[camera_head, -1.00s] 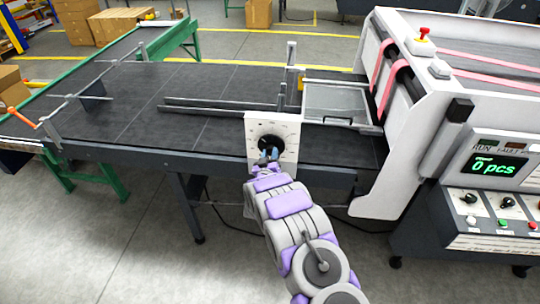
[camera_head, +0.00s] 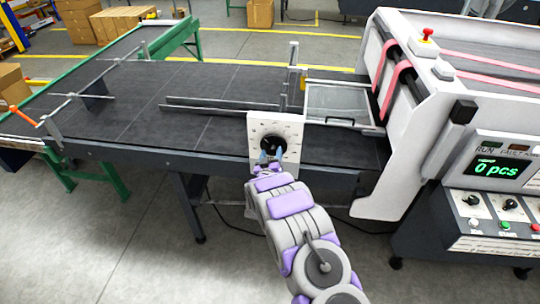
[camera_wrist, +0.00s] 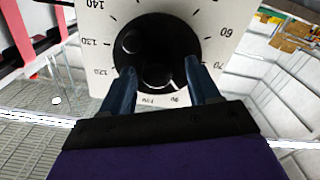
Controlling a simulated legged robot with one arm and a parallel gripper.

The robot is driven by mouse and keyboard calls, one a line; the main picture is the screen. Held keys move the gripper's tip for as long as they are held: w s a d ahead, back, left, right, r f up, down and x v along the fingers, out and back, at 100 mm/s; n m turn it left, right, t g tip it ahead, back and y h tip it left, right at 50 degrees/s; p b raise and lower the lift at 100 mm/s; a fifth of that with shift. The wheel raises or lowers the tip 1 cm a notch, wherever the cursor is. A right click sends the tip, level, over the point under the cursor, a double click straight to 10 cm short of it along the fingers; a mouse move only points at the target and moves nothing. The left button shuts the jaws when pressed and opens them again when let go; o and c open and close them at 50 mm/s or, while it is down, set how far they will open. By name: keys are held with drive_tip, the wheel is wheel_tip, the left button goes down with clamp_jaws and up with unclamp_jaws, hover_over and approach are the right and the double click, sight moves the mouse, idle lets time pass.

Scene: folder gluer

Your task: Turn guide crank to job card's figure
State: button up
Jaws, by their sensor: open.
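The guide crank is a round black dial (camera_head: 273,143) on a white plate (camera_head: 292,124) at the table's front edge. In the wrist view, the dial (camera_wrist: 171,33) shows against a printed scale with 60, 70, 120, 130 and 140 legible. My gripper (camera_head: 270,156) is in front of the dial. I cannot make out a job card.
The dark feed table (camera_head: 130,120) carries long guide rails (camera_head: 220,104). The white folder gluer (camera_head: 395,75) stands at the right, with a control panel and a display (camera_head: 497,168) reading 0 pcs. Open floor lies in front of the table.

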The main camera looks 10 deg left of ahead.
drive_tip(key=shift+s, duration=0.1)
drive_tip(key=s, duration=1.7)
drive_tip(key=shift+a, duration=0.4)
drive_tip(key=shift+f, duration=0.1)
